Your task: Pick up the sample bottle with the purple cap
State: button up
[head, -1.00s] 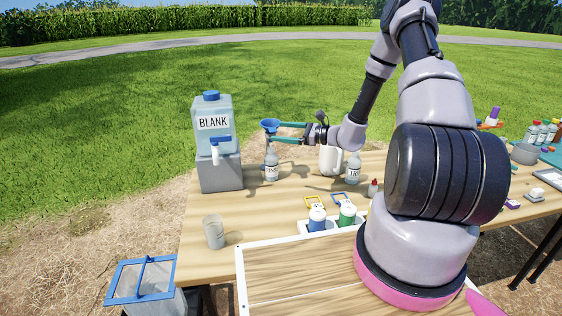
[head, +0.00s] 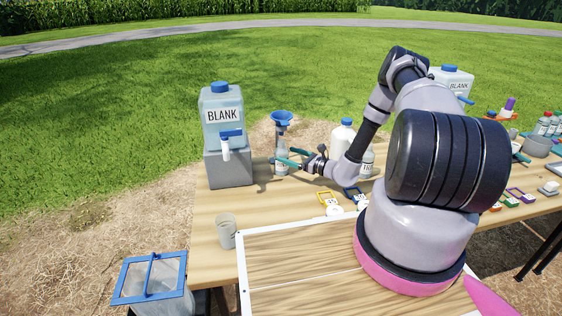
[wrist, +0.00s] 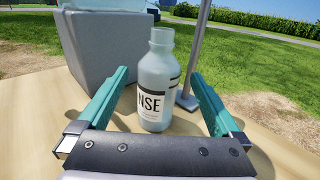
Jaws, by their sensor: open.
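My gripper (head: 284,157) is open, low over the table's left part. In the wrist view, a clear uncapped bottle with a label reading "NSE" (wrist: 154,85) stands upright between and beyond my open fingers (wrist: 160,82); I cannot tell if they touch it. The bottle also shows in the head view (head: 281,168). I cannot make out a purple-capped bottle for certain. A small purple item (head: 509,104) shows at the far right, too small to identify. Several bottles with coloured caps (head: 546,124) stand near it.
A "BLANK" container (head: 222,118) sits on a grey block (head: 228,168) to the left. A white jug (head: 342,137) stands right of my gripper. A clear cup (head: 226,231) is at the front left.

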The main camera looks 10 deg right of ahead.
jog(key=x, duration=0.7)
jog(key=shift+r, duration=0.2)
jog(key=c, duration=1.3)
